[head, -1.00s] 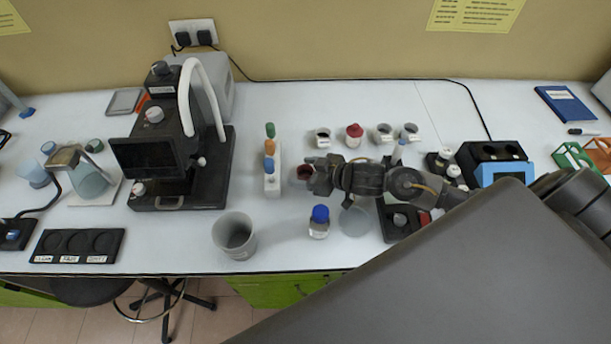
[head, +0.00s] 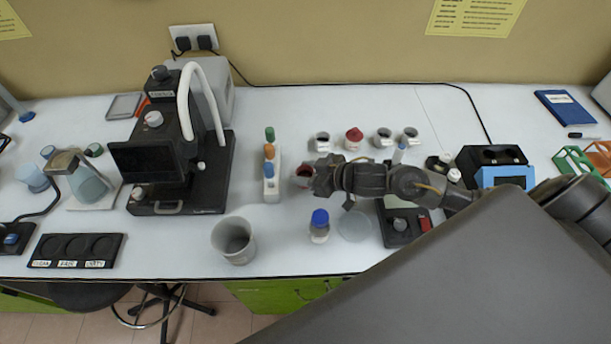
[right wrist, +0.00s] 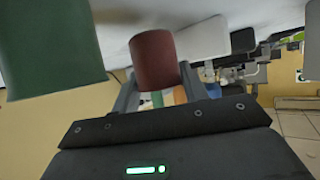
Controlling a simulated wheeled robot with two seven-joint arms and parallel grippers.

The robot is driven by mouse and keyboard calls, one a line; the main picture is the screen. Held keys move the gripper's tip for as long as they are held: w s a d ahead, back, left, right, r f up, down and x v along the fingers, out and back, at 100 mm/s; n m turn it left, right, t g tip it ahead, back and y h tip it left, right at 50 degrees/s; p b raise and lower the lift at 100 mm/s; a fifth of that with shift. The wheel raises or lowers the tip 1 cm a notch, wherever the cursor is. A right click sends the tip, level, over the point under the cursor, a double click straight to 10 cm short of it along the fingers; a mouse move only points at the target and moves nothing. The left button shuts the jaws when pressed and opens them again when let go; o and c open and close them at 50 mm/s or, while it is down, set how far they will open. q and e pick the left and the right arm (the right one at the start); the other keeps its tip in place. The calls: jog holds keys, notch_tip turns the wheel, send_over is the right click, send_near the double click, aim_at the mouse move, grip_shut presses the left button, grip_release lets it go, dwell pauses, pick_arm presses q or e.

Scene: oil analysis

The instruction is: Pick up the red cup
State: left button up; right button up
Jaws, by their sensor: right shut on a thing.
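The red cup (right wrist: 155,60) shows dark red between the two fingers of my right gripper (right wrist: 158,82) in the right wrist view. In the head view my right gripper (head: 318,176) reaches in from the right and is shut on the red cup (head: 303,173). The cup is just right of the rack with capped tubes, and the gripper hides part of it. I cannot tell whether its base touches the table. My left gripper is not in view.
The tube rack (head: 272,187) stands close left of the cup. Behind are several small white cups and a red-topped item (head: 354,136). A blue-capped bottle (head: 320,228) and a grey beaker (head: 234,240) stand in front. A black instrument (head: 180,160) is at left.

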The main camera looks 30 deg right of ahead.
jog(key=s+d+r+p, duration=0.3)
jog(key=s+r+p, duration=0.3)
jog(key=s+r, duration=0.5)
jog(key=s, duration=0.2)
jog(key=shift+s+r, duration=0.15)
jog(key=shift+s, duration=0.25)
